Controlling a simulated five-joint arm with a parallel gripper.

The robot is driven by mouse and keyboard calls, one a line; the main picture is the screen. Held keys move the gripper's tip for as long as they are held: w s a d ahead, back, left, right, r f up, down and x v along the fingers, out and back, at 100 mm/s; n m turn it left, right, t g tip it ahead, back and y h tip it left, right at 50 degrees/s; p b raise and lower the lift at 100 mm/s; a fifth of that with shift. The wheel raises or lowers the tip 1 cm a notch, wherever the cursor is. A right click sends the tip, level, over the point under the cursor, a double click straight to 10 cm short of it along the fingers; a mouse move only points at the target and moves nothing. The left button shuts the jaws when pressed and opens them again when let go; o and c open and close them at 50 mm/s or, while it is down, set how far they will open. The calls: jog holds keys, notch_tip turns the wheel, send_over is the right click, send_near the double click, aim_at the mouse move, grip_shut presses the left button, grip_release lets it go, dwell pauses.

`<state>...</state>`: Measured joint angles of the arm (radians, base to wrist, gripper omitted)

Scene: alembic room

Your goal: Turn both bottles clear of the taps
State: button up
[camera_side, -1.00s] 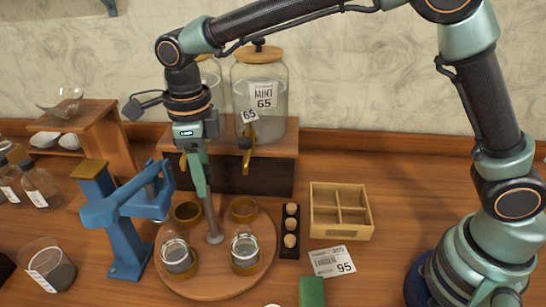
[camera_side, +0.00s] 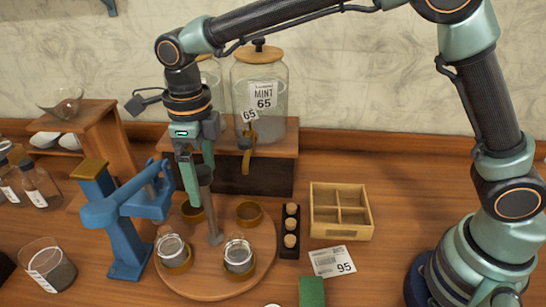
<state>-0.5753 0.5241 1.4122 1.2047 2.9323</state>
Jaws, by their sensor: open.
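Two small clear bottles, left (camera_side: 173,250) and right (camera_side: 239,255), stand upright in holders at the front of a round wooden turntable (camera_side: 213,285). Two empty ring holders, left (camera_side: 192,212) and right (camera_side: 249,213), are at its back. A grey post (camera_side: 213,225) rises from its middle. A brass tap (camera_side: 247,160) sticks out from the mint jar (camera_side: 261,105), behind the turntable. The other jar is mostly hidden by my arm, and its tap is not clearly visible.
A blue stand (camera_side: 124,220) with a side arm is close left of the turntable. A dark strip with corks (camera_side: 291,230), a divided wooden box (camera_side: 341,212), a price card (camera_side: 332,262) and a green block (camera_side: 312,292) lie to the right. Labelled jars are at left.

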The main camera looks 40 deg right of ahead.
jog(key=shift+r, duration=3.5)
jog(key=shift+d+r, duration=0.1)
jog(key=shift+d, duration=0.05)
jog(key=s+d+r+n+t, duration=0.1)
jog(key=s+d+r+n, duration=0.1)
jog(key=d+n, duration=0.45)
jog(key=s+d+r+n+t, duration=0.1)
jog(key=d+r+n, duration=0.1)
jog(key=d+n, duration=0.5)
jog(key=s+d+f+n+t, duration=0.3)
jog(key=s+d+n, duration=0.5)
jog(key=d+n, duration=0.4)
jog(key=shift+s+d+f+n+t, duration=0.2)
jog(key=shift+s+f+n+t, duration=0.15)
jog(key=shift+n, duration=0.4)
